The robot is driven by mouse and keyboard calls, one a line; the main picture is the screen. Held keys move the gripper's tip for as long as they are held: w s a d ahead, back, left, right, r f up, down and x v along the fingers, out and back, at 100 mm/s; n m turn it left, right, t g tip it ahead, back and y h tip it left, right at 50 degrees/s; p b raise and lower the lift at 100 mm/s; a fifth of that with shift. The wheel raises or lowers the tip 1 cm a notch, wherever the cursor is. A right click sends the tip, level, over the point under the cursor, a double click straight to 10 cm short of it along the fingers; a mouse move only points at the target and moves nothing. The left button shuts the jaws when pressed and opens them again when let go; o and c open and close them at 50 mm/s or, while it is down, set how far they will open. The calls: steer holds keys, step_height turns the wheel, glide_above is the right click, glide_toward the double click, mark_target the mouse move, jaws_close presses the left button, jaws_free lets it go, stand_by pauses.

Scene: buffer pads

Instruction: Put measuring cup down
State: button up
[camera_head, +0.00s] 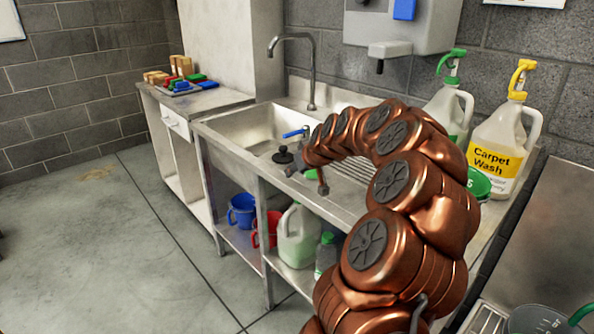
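My gripper (307,179) is at the end of my copper-coloured arm, above the front edge of the sink counter. A green round container with a white mark (481,182) stands behind my arm, partly hidden. I cannot tell for certain which is the measuring cup.
The sink (250,127) has a dark knobbed object (283,155) and a blue-handled item (295,133) near its right side. Spray jugs (497,150) line the back wall. My arm hides much of the drainboard (345,190).

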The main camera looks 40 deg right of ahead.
steer(key=shift+r, duration=0.1)
steer(key=shift+r, duration=0.15)
steer(key=v, duration=1.2)
steer(key=s+a+f+n+g+y, duration=0.2)
steer(key=a+f, duration=0.1)
steer(key=a, duration=1)
steer(key=s+a+f+n+g+y, duration=0.15)
steer(key=a+f, duration=0.25)
steer(key=a, duration=0.9)
steer(key=s+a+f+g, duration=0.2)
steer(key=s+a, duration=0.1)
steer(key=s, duration=0.5)
steer(key=s+a+f+g+h, duration=0.1)
steer(key=s+a+f+g, duration=0.2)
steer(key=s, duration=0.6)
steer(key=s+a+f+g, duration=0.3)
steer(key=s+a, duration=0.2)
steer(key=s, duration=0.4)
steer(key=shift+m+h+b, duration=0.3)
steer(key=shift+m+h, duration=0.05)
steer(key=shift+m, duration=0.1)
